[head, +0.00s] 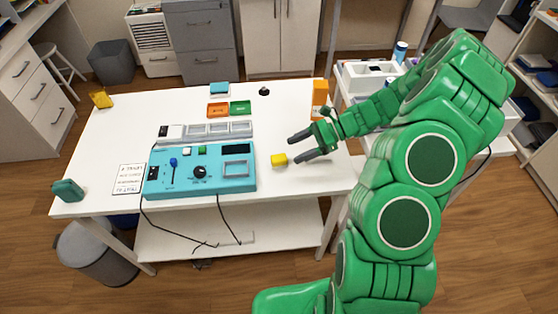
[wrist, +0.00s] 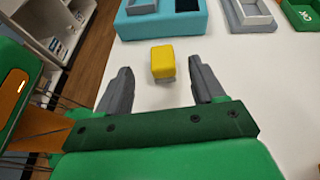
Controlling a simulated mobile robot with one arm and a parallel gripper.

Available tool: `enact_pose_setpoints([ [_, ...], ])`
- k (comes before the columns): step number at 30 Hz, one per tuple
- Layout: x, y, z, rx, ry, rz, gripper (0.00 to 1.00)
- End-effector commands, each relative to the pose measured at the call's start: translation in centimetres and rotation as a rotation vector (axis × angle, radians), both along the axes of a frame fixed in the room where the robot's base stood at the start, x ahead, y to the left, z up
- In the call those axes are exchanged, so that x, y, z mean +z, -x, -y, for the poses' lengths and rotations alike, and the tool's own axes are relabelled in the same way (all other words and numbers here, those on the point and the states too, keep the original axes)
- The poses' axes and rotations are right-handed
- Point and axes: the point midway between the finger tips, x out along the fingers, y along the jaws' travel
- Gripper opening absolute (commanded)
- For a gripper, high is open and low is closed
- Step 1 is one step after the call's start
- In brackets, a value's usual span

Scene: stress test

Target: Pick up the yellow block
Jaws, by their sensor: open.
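The yellow block (head: 279,160) lies on the white table (head: 290,110), just right of the turquoise control panel. My gripper (head: 296,148) is at the right part of the table with its two grey fingers spread apart, pointing left toward the block. In the wrist view the yellow block (wrist: 163,62) sits ahead of the fingertips, roughly between their lines. My gripper (wrist: 157,75) is open and empty, with a gap between the fingers wider than the block. The fingers do not appear to touch the block.
The turquoise control panel (head: 200,183) with a knob and slider stands left of the block. A row of grey trays (head: 215,131) and orange and green trays (head: 218,109) lie behind. An orange block-like holder (head: 320,92) stands at the back right. White table surface around the block is clear.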

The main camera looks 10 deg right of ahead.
Motion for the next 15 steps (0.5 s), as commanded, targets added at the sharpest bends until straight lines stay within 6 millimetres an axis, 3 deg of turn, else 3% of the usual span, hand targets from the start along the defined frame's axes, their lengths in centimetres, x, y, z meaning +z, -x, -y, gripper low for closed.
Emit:
enact_pose_setpoints([
  [5,-0.5,-0.2,0.0,-0.015,-0.006,-0.012,0.68],
  [15,-1.5,0.2,-2.5,-0.014,-0.006,-0.012,0.68],
])
